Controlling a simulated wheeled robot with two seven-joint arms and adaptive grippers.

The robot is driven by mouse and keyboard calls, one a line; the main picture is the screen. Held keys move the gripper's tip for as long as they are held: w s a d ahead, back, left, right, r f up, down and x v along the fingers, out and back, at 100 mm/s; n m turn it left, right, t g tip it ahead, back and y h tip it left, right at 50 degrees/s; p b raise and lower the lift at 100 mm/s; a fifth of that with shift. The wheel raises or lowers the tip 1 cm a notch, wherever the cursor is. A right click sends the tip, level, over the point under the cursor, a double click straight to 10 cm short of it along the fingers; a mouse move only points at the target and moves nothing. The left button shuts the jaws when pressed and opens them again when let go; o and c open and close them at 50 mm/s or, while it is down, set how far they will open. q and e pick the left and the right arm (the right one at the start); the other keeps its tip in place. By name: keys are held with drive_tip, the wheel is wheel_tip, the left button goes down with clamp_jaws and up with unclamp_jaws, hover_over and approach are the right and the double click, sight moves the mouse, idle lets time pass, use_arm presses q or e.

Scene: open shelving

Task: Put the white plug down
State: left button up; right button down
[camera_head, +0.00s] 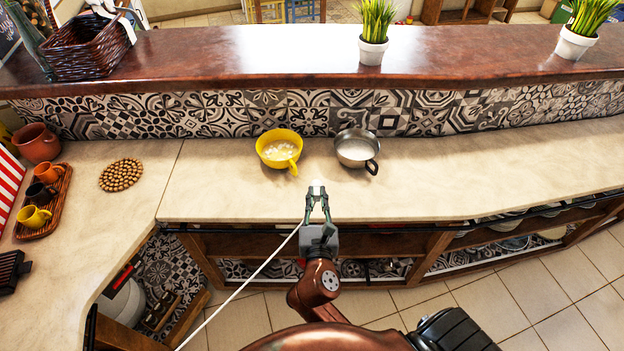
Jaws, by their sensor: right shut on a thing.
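The white plug (317,188) is small and pale, at the tips of my right gripper (317,195). My right gripper is shut on it, over the front part of the pale counter (420,195). I cannot tell whether the plug touches the counter. A white cord (240,287) runs from near the gripper down to the lower left. My left gripper is not in view.
A yellow bowl (279,149) and a metal pan (356,149) stand behind the gripper. A woven trivet (121,175) and a tray (62,205) with cups lie left. The counter to the right is clear. A raised ledge (230,58) runs behind.

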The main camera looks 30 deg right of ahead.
sight(319, 188)
drive_tip(key=w+d+f, duration=0.1)
drive_tip(key=w, duration=0.1)
drive_tip(key=w+d+f+b, duration=0.1)
drive_tip(key=d, duration=0.1)
drive_tip(key=shift+w+d+f, duration=0.1)
drive_tip(key=shift+w+f, duration=0.05)
drive_tip(key=shift+w, duration=0.25)
drive_tip(key=w+d+f+b, duration=0.1)
drive_tip(key=w+f, duration=0.1)
drive_tip(key=w+d+f+b, duration=0.1)
drive_tip(key=w+d+f, duration=0.1)
drive_tip(key=w+d+f+b, duration=0.2)
drive_tip(key=shift+w+f, duration=0.2)
drive_tip(key=shift+f, duration=0.15)
drive_tip(key=f, duration=0.1)
drive_tip(key=f+b, duration=0.2)
drive_tip(key=f, duration=0.1)
drive_tip(key=shift+w+d, duration=0.3)
drive_tip(key=shift+f+b, duration=0.1)
drive_tip(key=shift+b, duration=0.25)
drive_tip(key=shift+r, duration=0.2)
drive_tip(key=shift+f, duration=0.2)
drive_tip(key=c, duration=1.9)
unclamp_jaws()
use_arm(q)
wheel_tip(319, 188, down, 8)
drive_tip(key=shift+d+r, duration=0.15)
use_arm(e)
drive_tip(key=shift+o, duration=0.3)
